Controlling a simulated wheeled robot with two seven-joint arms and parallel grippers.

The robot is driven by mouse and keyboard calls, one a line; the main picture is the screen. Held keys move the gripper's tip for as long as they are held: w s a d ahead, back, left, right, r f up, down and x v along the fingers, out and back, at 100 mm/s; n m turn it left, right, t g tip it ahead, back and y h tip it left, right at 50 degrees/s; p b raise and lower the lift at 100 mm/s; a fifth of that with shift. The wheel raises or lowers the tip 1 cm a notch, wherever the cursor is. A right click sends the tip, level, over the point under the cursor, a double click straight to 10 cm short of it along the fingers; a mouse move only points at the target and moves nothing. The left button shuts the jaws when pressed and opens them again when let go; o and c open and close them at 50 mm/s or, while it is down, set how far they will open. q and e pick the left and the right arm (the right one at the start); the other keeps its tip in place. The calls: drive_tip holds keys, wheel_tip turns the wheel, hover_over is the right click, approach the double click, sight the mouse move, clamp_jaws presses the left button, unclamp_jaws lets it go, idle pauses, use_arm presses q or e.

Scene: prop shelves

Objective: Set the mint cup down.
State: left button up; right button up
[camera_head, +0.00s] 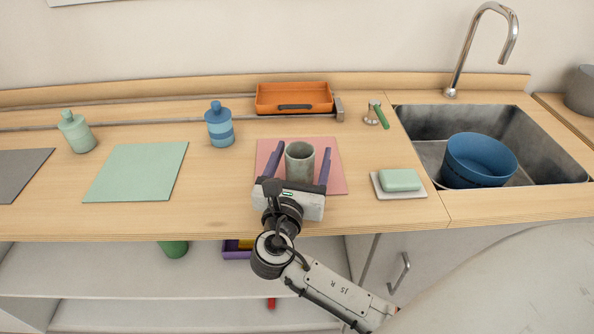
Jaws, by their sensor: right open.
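A grey-green cup (300,163), a dull mint colour, stands upright on the pink mat (334,158) on the counter. My right gripper (299,160) reaches over the mat from the front, with one purple finger on each side of the cup. The fingers are open, with a gap between them and the cup. The gripper's body hides the cup's lower front and the near part of the mat. My left gripper is out of view.
A mint mat (137,171), a green bottle (76,133) and a blue bottle (219,126) are to the left. An orange tray (294,98) is behind. A soap dish (399,193) and a sink (545,160) holding a blue tub (480,160) are to the right.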

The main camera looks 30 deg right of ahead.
drive_tip(key=shift+x, duration=1.1)
drive_tip(key=shift+a, duration=0.15)
drive_tip(key=shift+c, duration=0.3)
drive_tip(key=c, duration=1.3)
